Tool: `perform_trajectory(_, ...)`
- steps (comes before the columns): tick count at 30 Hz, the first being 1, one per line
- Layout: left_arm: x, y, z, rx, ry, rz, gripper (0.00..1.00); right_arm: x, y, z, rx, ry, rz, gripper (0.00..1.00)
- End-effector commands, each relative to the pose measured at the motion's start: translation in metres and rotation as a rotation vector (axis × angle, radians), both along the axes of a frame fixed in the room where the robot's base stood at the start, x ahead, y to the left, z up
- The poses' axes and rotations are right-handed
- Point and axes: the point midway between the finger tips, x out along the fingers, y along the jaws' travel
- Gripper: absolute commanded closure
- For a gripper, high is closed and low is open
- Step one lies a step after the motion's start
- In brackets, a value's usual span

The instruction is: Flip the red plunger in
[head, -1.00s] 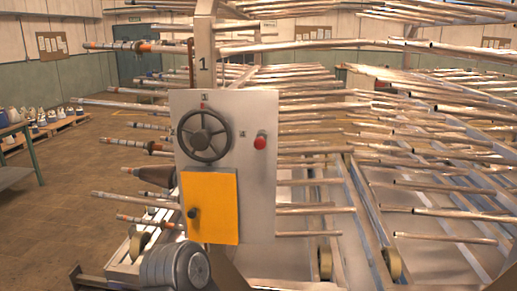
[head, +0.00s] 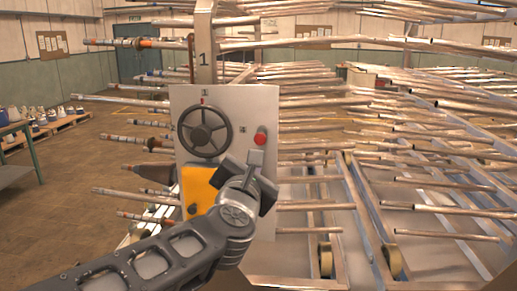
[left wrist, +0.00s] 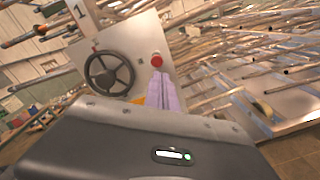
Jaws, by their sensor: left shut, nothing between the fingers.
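The red plunger (head: 260,138) is a round red knob on the right side of a light metal panel (head: 240,100). It also shows in the left wrist view (left wrist: 157,60), just beyond my fingertips. My left gripper (head: 256,158) is shut and empty, with its fingertips just below the plunger in the head view. In the left wrist view the closed fingers (left wrist: 160,78) point up at the plunger. I cannot tell whether they touch it. My right gripper is not in view.
A dark handwheel (head: 205,129) sits left of the plunger on the panel. A yellow cover (head: 196,185) with a dark knob is below, partly hidden by my left arm. Racks of long metal rods (head: 330,105) extend behind and to the right.

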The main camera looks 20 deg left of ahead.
Motion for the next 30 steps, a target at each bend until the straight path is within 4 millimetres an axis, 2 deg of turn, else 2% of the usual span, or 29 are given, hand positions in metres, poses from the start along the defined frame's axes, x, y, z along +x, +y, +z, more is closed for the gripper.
perform_trajectory(1,-0.001,-0.001,0.003,-0.131,-0.035,0.01,1.0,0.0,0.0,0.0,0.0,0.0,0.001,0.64)
perform_trajectory(4,-0.001,0.003,0.0,-0.359,-0.087,0.035,1.0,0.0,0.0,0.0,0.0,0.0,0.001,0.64)
perform_trajectory(9,-0.002,0.006,-0.002,-0.531,-0.136,0.052,1.0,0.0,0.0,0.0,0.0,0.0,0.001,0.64)
perform_trajectory(23,-0.001,0.006,-0.003,-0.558,-0.145,0.052,1.0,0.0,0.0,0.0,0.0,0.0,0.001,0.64)
perform_trajectory(30,0.017,0.013,-0.004,-0.559,-0.142,0.054,1.0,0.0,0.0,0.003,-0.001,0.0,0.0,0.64)
